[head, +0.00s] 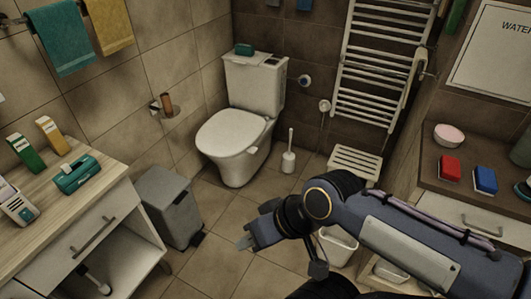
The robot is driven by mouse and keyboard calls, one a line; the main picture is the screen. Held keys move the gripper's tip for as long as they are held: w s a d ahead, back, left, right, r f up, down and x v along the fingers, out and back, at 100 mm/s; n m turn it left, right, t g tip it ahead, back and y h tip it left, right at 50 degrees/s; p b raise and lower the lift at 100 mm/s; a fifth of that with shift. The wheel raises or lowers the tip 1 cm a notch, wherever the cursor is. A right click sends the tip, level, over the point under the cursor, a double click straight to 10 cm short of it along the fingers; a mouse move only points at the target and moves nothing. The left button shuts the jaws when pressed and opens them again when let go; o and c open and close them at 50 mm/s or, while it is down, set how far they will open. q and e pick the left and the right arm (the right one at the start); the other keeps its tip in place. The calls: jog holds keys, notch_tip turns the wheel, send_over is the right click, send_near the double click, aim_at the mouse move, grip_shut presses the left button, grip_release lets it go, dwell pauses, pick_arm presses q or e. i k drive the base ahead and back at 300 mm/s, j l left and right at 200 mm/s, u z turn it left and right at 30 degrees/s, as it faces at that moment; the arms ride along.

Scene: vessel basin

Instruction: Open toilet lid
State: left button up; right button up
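The toilet (250,105) stands in the far corner, against the dark back wall. Its white lid (231,132) lies flat and closed over the bowl. My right gripper (246,242) is on the near side of the toilet, below it in the head view and apart from the lid. Its arm comes in from the right. The fingers are small and seen at an angle, so I cannot tell whether they are open or shut. Nothing is visible in them. My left gripper is not in view.
A grey pedal bin (169,207) stands left of the toilet, near a wooden-topped cabinet (85,205). A toilet brush (289,155) and a slatted stool (356,161) stand to its right. Bare tiled floor (222,210) lies before the toilet.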

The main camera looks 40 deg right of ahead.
aim_at(229, 132)
jog(key=z, duration=0.95)
jog(key=i+l+u, duration=0.1)
jog(key=i, duration=0.45)
jog(key=i+l+u, duration=0.15)
jog(key=i+l, duration=0.2)
jog(key=i, duration=0.25)
jog(key=i+l+u, duration=0.1)
jog(key=i+l, duration=0.2)
jog(key=i, duration=0.25)
jog(key=i+l+u, duration=0.15)
jog(key=i+l, duration=0.25)
jog(key=i, duration=0.1)
